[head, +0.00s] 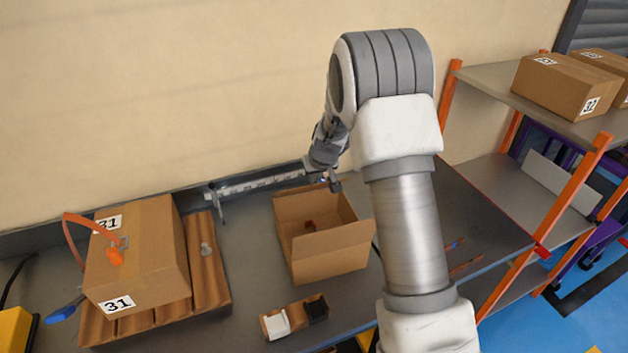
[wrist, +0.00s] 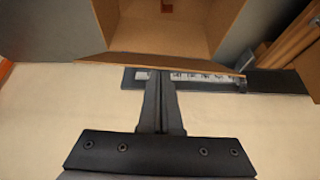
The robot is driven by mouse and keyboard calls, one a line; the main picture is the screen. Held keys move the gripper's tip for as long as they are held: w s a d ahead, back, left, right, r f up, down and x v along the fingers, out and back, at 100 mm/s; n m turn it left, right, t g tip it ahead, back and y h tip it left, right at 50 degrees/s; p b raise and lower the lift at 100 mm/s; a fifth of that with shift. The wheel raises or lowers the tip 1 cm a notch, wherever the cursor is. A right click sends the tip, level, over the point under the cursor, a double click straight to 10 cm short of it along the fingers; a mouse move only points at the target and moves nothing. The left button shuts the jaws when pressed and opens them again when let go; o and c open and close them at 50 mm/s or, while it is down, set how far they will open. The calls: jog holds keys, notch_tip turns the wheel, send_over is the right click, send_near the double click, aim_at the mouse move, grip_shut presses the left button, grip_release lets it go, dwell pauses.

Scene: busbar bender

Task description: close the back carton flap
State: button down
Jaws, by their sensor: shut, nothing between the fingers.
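An open brown carton (head: 327,269) stands on the grey bench in the head view, with a small reddish-brown thing inside. Its back flap (wrist: 112,57) shows in the wrist view as a thin brown strip along the carton's back edge, seen at a steep angle. A front flap (head: 333,239) stands open towards me. My gripper (head: 334,187) is at the carton's back side, pointing down. In the wrist view my gripper (wrist: 162,76) is shut and empty, its fingertips right at the flap's outer edge. I cannot tell whether they touch it.
A measuring rail (head: 260,184) runs along the wall behind the carton. A closed box marked 31 (head: 137,250) lies on a slatted wooden base at left. A small tray (head: 296,317) with white and black parts sits in front. An orange-posted shelf (head: 500,82) stands at right.

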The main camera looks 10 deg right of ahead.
jog(key=shift+t, duration=0.3)
jog(key=s+f+b, duration=0.2)
jog(key=b, duration=0.3)
jog(key=s+f+b, duration=0.2)
jog(key=b, duration=0.2)
jog(key=shift+d+f+b, duration=0.2)
jog(key=shift+b, duration=0.15)
jog(key=shift+r, duration=0.1)
jog(key=shift+w+r+p, duration=0.4)
jog(key=shift+w, duration=0.25)
